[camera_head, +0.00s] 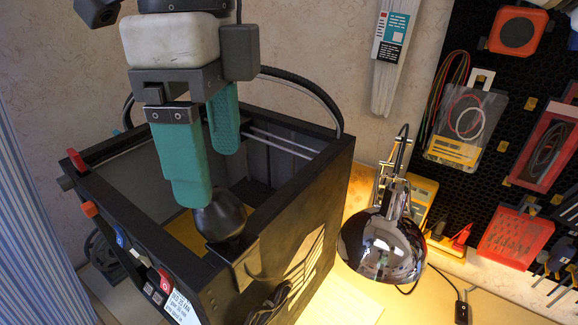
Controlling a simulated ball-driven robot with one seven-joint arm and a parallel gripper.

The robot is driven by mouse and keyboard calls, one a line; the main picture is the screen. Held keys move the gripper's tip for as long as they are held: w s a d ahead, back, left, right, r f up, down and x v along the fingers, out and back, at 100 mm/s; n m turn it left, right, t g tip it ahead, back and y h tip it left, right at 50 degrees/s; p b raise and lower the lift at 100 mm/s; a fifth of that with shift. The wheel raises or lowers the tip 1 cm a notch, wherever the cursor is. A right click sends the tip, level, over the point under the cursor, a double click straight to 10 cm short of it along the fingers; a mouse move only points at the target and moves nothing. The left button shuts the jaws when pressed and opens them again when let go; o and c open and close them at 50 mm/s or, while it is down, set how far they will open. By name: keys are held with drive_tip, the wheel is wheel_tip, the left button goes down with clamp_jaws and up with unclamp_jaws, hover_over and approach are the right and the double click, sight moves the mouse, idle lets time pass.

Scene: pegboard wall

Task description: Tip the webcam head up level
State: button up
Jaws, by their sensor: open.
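The webcam head (222,216) is a dark rounded body at the near top edge of a black open-topped frame. It sits on a black mount (243,265) that hangs over the frame's rim. Its exact tilt is hard to read from this angle. My gripper (208,178) comes down from above with its two teal fingers apart. The nearer finger's tip overlaps the upper left of the webcam head in the picture; I cannot tell if they touch. The other finger is farther back, to the right, over the frame's opening. Nothing shows between the fingers.
The black box frame (300,205) has red and orange parts on its left corners. A loop of black cable arches behind my gripper. A lit chrome lamp (381,247) stands to the right. A pegboard (535,75) with hung tools and packets is at far right.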

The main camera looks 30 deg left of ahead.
sight(216, 194)
drive_tip(key=f, duration=0.7)
drive_tip(key=shift+s+d+f, duration=0.1)
drive_tip(key=shift+s+f, duration=0.1)
drive_tip(key=shift+s, duration=0.05)
